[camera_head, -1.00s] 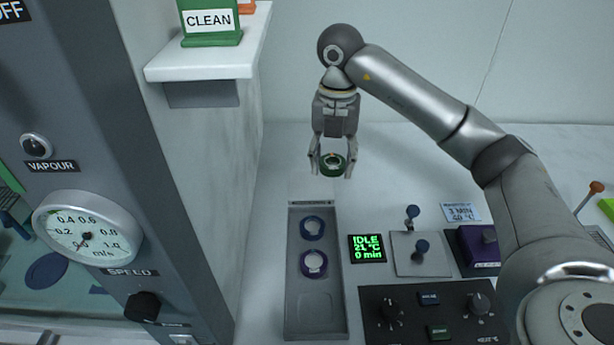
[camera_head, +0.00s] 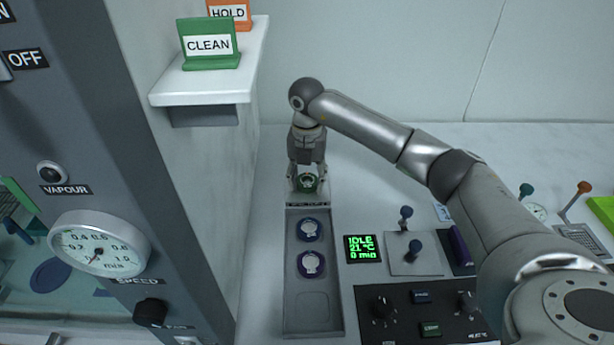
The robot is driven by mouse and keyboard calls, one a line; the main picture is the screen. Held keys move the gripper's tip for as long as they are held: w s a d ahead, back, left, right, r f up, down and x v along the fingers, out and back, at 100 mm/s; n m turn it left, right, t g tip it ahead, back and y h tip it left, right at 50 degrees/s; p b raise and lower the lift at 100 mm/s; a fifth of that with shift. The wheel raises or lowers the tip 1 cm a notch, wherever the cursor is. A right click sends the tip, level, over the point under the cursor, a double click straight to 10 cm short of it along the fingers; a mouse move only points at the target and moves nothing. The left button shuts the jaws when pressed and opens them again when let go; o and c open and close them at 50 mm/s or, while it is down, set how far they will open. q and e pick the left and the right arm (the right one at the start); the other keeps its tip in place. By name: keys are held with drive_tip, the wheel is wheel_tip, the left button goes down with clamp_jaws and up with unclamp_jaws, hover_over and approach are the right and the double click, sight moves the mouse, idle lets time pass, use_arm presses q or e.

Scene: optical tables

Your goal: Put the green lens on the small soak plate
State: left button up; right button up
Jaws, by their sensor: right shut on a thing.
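My right gripper (camera_head: 307,182) is shut on the green lens (camera_head: 307,183), a dark green ring with a pale centre. The gripper points down and holds the lens at the far end of a long grey tray (camera_head: 292,310). Which surface is the small soak plate is not clear from this view. My left gripper is not in view.
A display reading IDLE (camera_head: 362,249) and a light plate with two blue-knobbed levers (camera_head: 428,263) stand right of the tray. A black control panel (camera_head: 400,315) is in front of them. A grey cabinet (camera_head: 110,130) and a shelf with a CLEAN sign (camera_head: 208,46) are at left.

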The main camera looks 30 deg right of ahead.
sight(307, 182)
drive_tip(key=shift+f, duration=0.1)
drive_tip(key=o, duration=1)
drive_tip(key=shift+r, duration=0.5)
wheel_tip(307, 182, up, 11)
drive_tip(key=shift+r+b, duration=0.15)
drive_tip(key=shift+b, duration=0.85)
